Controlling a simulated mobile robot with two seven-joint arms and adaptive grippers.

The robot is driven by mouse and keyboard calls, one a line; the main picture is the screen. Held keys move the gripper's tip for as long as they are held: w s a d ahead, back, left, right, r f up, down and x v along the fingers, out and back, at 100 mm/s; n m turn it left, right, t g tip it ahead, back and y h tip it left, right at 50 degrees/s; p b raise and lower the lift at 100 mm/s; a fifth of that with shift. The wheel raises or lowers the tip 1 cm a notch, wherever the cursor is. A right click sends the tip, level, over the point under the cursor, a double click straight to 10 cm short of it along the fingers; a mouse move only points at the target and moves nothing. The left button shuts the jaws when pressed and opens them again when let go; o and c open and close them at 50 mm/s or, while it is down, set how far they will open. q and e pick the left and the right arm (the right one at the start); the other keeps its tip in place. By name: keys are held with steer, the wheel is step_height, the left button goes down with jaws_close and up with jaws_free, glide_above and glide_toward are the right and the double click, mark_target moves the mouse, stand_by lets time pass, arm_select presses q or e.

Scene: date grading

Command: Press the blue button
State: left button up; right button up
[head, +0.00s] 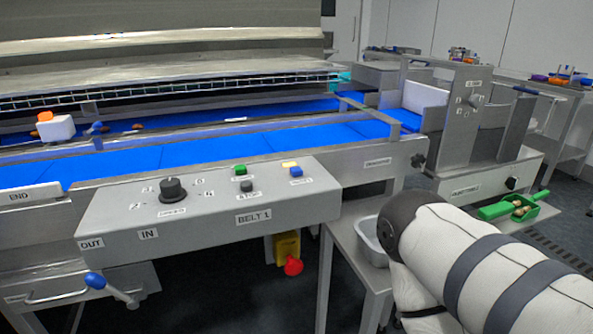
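The small blue button (296,172) sits on the sloped top of the grey control box (215,203) labelled BELT 1, near its right end. A yellow tag (290,164) is just behind it, and a label lies in front of it. A green button (240,170) and a dark button (247,186) are to its left. My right arm comes in from the lower right, and its dark rounded joint is right of the box, apart from the blue button. Neither gripper shows. Nothing covers the blue button.
A black dial (173,190) is on the box's left part. The blue conveyor belt (200,150) runs behind the box. A blue-tipped lever (95,281) is at lower left, and a red knob (293,266) hangs below. A green scoop (497,210) lies at right. Space above the box is clear.

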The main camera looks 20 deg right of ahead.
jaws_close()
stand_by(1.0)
